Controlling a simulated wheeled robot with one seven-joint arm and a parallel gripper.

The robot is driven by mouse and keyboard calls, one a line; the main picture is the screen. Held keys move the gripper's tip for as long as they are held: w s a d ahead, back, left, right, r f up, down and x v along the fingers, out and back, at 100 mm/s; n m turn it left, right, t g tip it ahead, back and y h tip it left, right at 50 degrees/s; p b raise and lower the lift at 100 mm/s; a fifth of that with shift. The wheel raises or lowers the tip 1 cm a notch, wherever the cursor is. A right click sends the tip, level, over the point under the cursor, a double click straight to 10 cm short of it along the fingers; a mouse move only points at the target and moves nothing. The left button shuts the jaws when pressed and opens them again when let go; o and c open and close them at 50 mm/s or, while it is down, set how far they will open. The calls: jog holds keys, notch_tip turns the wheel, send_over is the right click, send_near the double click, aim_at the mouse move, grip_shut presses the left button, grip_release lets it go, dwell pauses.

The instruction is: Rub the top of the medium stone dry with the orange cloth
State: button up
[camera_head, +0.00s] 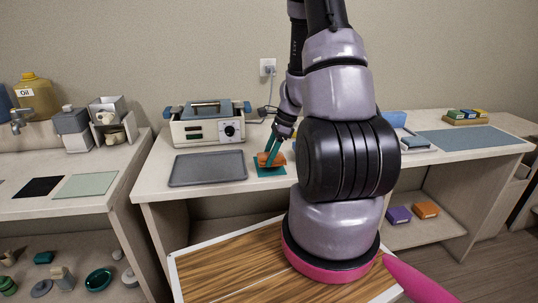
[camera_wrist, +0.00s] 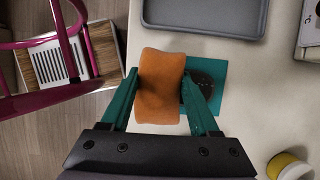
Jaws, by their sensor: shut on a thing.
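My gripper (camera_head: 271,151), with teal fingers, is shut on the folded orange cloth (camera_head: 273,160) above a small teal mat (camera_head: 268,172) on the middle table. In the wrist view the orange cloth (camera_wrist: 160,85) sits between the fingertips (camera_wrist: 163,85) and extends past them at both ends. A dark, rounded, speckled stone (camera_wrist: 205,80) lies on the teal mat (camera_wrist: 219,66), beside the cloth and partly behind the right finger. In the head view the stone is hidden by the cloth and fingers. I cannot tell whether the cloth touches the stone.
A grey tray (camera_head: 207,168) lies left of the mat, with a cream wax warmer (camera_head: 208,127) behind it. A yellow-and-white round container (camera_wrist: 288,167) shows at the lower right of the wrist view. A blue-grey mat (camera_head: 470,139) lies on the right. The table's front edge is near.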

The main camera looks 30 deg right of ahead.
jog(key=shift+f, duration=0.15)
jog(key=shift+w, duration=0.1)
jog(key=shift+w+d, duration=0.2)
jog(key=shift+w, duration=0.45)
jog(key=shift+w+d, duration=0.25)
jog(key=shift+w, duration=0.45)
jog(key=shift+w+d, duration=0.2)
jog(key=shift+w, duration=0.45)
jog(key=shift+w+d, duration=0.2)
jog(key=shift+w, duration=0.5)
jog(key=shift+w+d, duration=0.25)
jog(key=shift+w, duration=0.45)
jog(key=shift+w+d, duration=0.2)
jog(key=shift+w, duration=0.5)
jog(key=shift+s, duration=0.1)
jog(key=shift+s+a, duration=0.25)
jog(key=shift+s, duration=0.45)
jog(key=shift+s+a, duration=0.2)
jog(key=shift+s, duration=0.45)
jog(key=shift+s+a, duration=0.25)
jog(key=shift+s, duration=0.45)
jog(key=shift+s+a, duration=0.2)
jog(key=shift+s, duration=0.5)
jog(key=shift+s+a, duration=0.25)
jog(key=shift+s, duration=0.45)
jog(key=shift+s+a, duration=0.2)
jog(key=shift+s, duration=0.5)
